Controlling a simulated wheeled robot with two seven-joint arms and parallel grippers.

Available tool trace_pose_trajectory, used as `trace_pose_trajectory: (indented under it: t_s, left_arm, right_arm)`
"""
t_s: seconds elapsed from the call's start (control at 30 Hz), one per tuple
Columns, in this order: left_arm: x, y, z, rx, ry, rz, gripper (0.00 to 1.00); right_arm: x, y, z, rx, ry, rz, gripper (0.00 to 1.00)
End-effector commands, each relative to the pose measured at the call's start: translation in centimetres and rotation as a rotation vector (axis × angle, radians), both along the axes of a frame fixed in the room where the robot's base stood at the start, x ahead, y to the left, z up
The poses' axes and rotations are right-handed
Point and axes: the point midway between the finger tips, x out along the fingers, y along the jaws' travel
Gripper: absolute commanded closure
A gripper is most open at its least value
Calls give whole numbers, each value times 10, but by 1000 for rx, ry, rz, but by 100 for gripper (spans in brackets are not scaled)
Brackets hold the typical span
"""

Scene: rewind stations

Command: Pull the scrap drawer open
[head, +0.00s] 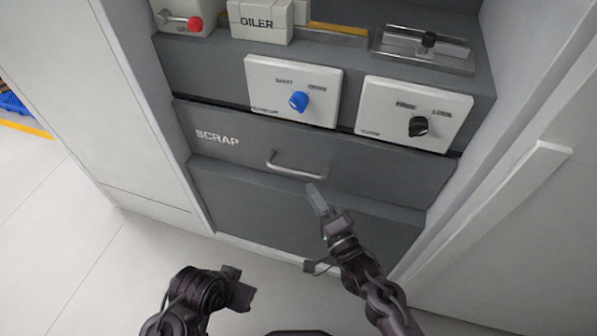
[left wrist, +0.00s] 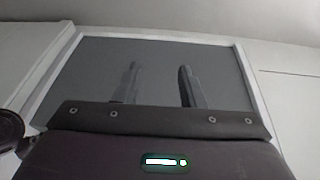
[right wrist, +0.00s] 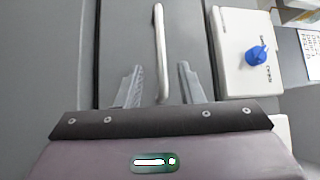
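The scrap drawer (head: 225,125) has a grey front marked SCRAP and appears shut, below two white control panels. Its pale bar handle (head: 297,170) is fixed near the middle of the front. My right gripper (head: 318,195) is just below the handle's right end. In the right wrist view, the handle (right wrist: 159,45) runs between the two spread fingers of the right gripper (right wrist: 160,88). I cannot tell whether they touch it. My left gripper (head: 242,290) is low in front of the cabinet. Its fingers (left wrist: 158,88) are apart and empty, facing a grey panel.
A panel with a blue knob (head: 298,101) and one with a black knob (head: 418,126) sit above the drawer. An oiler box (head: 258,22) and a metal fixture (head: 425,50) stand on the shelf above. White walls flank the cabinet. The floor (head: 100,270) is clear at left.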

Motion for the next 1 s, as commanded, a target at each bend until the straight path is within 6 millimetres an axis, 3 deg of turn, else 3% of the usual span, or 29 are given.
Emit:
trace_pose_trajectory:
  t_s: [0.5, 0.87, 1.0]
  left_arm:
    - [6, -14, -3, -41, -70, -22, 64]
    - [7, -15, -2, -45, -80, -24, 64]
    - [7, -15, -2, -45, -80, -24, 64]
  right_arm:
    - [62, 32, 10, 2, 0, -1, 66]
    - [67, 35, 11, 0, 1, -1, 66]
    - [67, 35, 11, 0, 1, -1, 84]
